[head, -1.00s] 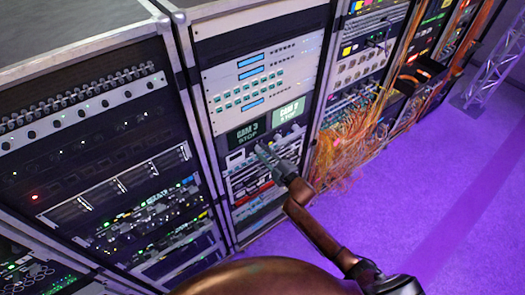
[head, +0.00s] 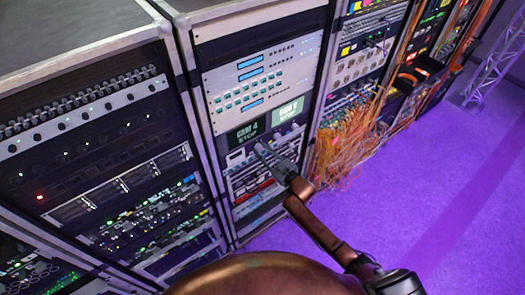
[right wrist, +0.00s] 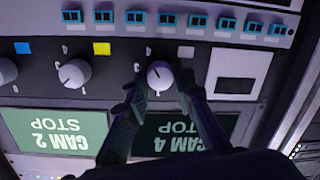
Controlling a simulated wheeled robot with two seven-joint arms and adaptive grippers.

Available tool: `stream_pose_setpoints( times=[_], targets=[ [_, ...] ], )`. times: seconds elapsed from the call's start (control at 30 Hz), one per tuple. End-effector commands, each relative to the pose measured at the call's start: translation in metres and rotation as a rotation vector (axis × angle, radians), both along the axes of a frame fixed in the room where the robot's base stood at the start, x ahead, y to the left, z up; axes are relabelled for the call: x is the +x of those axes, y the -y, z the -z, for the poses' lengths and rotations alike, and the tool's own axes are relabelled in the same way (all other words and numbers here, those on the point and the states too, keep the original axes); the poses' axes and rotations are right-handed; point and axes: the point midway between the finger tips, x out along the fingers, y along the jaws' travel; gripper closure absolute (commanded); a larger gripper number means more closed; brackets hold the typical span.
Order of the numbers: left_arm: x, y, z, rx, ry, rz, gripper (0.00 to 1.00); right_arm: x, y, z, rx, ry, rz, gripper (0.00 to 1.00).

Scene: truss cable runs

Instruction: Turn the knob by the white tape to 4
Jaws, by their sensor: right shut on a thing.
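In the right wrist view, which is upside down, a round white knob (right wrist: 159,74) sits on a grey panel by a strip of white tape (right wrist: 186,52). My right gripper (right wrist: 161,82) has one finger on each side of this knob and is shut on it. The dark screen beside it (right wrist: 180,135) reads CAM 4 STOP. In the head view, my right gripper (head: 266,153) is at the rack just below the screens, and the knob is hidden there. The CAM 4 screen (head: 246,133) shows in the head view too. My left gripper is not in view.
Another knob (right wrist: 74,73) sits by yellow tape (right wrist: 102,48), and one (right wrist: 6,71) by blue tape (right wrist: 22,47). A lit green screen (right wrist: 55,130) reads CAM 2 STOP. Orange cables (head: 345,140) hang to the right. The purple floor (head: 420,210) is clear.

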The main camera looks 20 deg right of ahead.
Motion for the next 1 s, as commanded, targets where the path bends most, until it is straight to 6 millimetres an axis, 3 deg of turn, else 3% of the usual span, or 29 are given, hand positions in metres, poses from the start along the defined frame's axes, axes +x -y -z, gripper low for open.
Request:
stream_pose_setpoints(
  times=[0.6, 0.63, 0.87, 1.0],
  targets=[
    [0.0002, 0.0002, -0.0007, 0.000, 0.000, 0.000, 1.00, -0.0001, 0.0006, 0.0010, 0.036, -0.015, 0.001, 1.00],
    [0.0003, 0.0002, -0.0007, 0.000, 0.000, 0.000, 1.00, -0.0001, 0.0006, 0.0010, 0.036, -0.015, 0.001, 0.75],
    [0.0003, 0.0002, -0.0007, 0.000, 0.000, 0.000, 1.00, -0.0001, 0.0003, 0.0008, 0.035, -0.014, 0.001, 0.59],
    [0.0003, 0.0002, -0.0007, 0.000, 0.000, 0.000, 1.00, -0.0002, 0.0002, 0.0006, 0.035, -0.014, 0.000, 0.59]
  ],
)
